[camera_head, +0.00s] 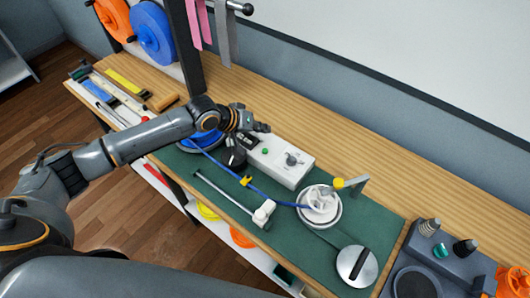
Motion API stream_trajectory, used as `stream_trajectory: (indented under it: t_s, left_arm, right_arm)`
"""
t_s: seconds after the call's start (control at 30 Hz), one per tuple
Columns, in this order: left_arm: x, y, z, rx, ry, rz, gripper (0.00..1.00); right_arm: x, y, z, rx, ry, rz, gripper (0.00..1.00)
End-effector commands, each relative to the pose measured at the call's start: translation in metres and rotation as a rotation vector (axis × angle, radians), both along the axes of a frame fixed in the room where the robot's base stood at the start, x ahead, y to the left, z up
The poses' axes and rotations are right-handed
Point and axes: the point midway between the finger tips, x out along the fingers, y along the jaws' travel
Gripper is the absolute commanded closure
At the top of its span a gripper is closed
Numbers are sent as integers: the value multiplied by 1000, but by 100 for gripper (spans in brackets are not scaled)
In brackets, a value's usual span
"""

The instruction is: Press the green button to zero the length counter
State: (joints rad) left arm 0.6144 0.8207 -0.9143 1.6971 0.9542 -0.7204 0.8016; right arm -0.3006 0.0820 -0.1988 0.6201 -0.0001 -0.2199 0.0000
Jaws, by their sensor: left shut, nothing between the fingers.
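The green button (265,151) is a small green dot on top of the white counter box (294,168), left of a grey knob on the same box. The box stands on the green mat near the middle of the picture. My left gripper (264,127) is shut and empty. It is above and behind the left end of the box, close to the green button but apart from it in the picture. A dark display (247,140) shows at the box's left end, partly beside the gripper. My right gripper is not in view.
A blue strap runs from a blue spool (206,139) under my left arm to a white reel (320,204). A round metal disc (357,266) lies at the mat's front right. A grey tray unit (432,262) stands at right. The wooden bench (380,172) behind the box is clear.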

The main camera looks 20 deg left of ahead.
Motion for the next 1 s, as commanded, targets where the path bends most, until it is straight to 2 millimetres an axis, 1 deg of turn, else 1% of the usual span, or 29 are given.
stream_trajectory:
  t_s: [0.03,0.33,0.37,0.5,0.6,1.0]
  left_arm:
    - [0,0,-13,1,0,-1,100]
    - [0,0,-52,0,-2,-1,100]
    - [0,-1,-53,-1,1,0,100]
    - [0,0,-65,-1,1,-1,100]
    - [0,0,-69,0,0,0,100]
    - [0,0,-70,0,0,0,100]
  right_arm:
    - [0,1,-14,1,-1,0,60]
    - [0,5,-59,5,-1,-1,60]
    - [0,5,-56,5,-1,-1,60]
    - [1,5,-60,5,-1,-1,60]
    - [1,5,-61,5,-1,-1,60]
    - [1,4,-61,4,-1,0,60]
